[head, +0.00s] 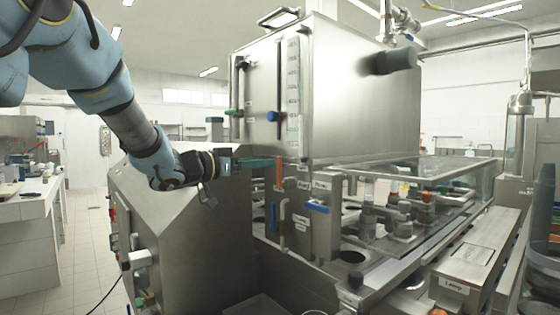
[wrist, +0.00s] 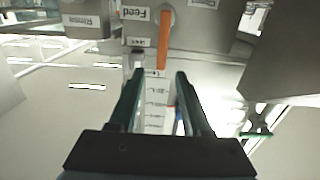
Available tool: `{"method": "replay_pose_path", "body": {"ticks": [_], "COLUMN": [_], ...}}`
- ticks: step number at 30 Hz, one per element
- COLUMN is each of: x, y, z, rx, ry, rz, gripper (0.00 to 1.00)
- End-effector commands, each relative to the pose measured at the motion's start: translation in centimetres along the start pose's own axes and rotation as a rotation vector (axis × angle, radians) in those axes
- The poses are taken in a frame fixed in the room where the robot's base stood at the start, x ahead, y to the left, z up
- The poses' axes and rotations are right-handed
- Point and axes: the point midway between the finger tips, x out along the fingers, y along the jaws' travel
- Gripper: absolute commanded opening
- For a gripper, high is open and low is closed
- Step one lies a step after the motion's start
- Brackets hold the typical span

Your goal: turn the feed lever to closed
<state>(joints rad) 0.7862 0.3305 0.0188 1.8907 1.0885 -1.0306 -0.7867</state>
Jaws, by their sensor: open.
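The orange feed lever (head: 279,172) stands roughly vertical on the front of the steel machine in the head view. In the wrist view the lever (wrist: 164,42) runs beside the Feed label (wrist: 136,13), and its free end lies near the gap between my fingertips. My gripper (head: 271,163) reaches in from the left, with its teal fingers close to the lever. In the wrist view my gripper (wrist: 160,76) has its two fingers apart with nothing held between them. I cannot tell whether a finger touches the lever.
A blue-handled lever (head: 317,208) and a white-handled lever (head: 284,216) sit just below. The large steel tank (head: 355,95) with blue and green knobs stands above my gripper. A slanted steel cabinet (head: 185,235) is below my arm. The Rinse label (wrist: 86,21) is nearby.

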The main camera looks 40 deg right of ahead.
Motion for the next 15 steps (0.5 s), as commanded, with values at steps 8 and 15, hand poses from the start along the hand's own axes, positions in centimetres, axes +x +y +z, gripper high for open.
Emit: {"method": "replay_pose_path", "body": {"ticks": [8, 15], "x": [4.9, 6.7], "y": [0.0, -0.1], "z": [-0.1, 0.0], "rx": [-0.001, 0.001], "ry": [0.000, 0.000], "rz": [0.001, -0.002], "gripper": [0.49, 0.49]}}
